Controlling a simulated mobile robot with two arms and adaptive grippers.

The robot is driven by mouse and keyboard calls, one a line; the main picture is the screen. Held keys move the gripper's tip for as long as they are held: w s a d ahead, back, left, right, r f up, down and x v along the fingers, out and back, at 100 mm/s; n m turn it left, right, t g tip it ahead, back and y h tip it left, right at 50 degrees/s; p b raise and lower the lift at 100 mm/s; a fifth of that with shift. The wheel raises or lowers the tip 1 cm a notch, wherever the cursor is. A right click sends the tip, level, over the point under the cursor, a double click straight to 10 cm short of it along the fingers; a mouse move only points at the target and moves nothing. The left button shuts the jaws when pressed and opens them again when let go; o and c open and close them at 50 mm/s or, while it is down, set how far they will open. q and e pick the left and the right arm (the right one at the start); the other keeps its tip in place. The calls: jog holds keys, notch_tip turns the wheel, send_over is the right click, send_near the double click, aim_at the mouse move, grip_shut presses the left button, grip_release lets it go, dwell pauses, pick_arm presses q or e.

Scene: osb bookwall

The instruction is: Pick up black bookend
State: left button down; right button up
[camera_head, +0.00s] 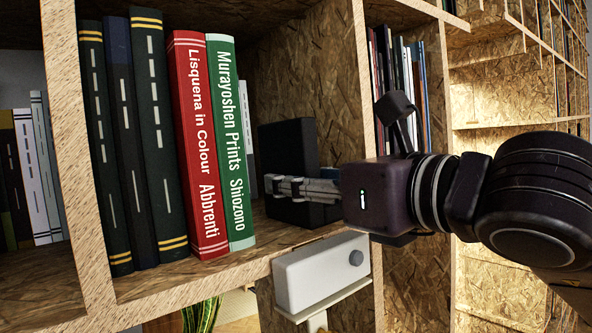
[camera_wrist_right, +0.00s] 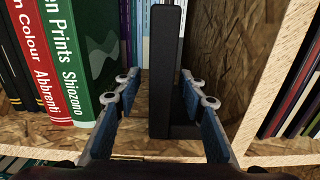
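The black bookend (camera_head: 286,152) stands upright on the shelf, right of the green book, with its base on the board. In the right wrist view the bookend (camera_wrist_right: 165,75) is seen edge-on, between the two fingers. My right gripper (camera_head: 285,187) reaches in from the right at the bookend. In the right wrist view the right gripper (camera_wrist_right: 160,95) is open, with one finger on each side of the bookend's upright plate and visible gaps to both. My left gripper is in neither view.
A green book (camera_head: 229,140) and a red book (camera_head: 197,145) lean beside several dark books (camera_head: 130,140) left of the bookend. The wooden shelf divider (camera_head: 367,90) stands close on the right. A white box (camera_head: 320,272) sits below the shelf.

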jog(key=shift+p+x, duration=0.45)
jog(key=shift+x, duration=1)
jog(key=shift+d, duration=0.1)
grip_shut()
jog(key=shift+s+d+r, duration=0.1)
jog(key=shift+r, duration=0.35)
jog(key=shift+f, duration=0.1)
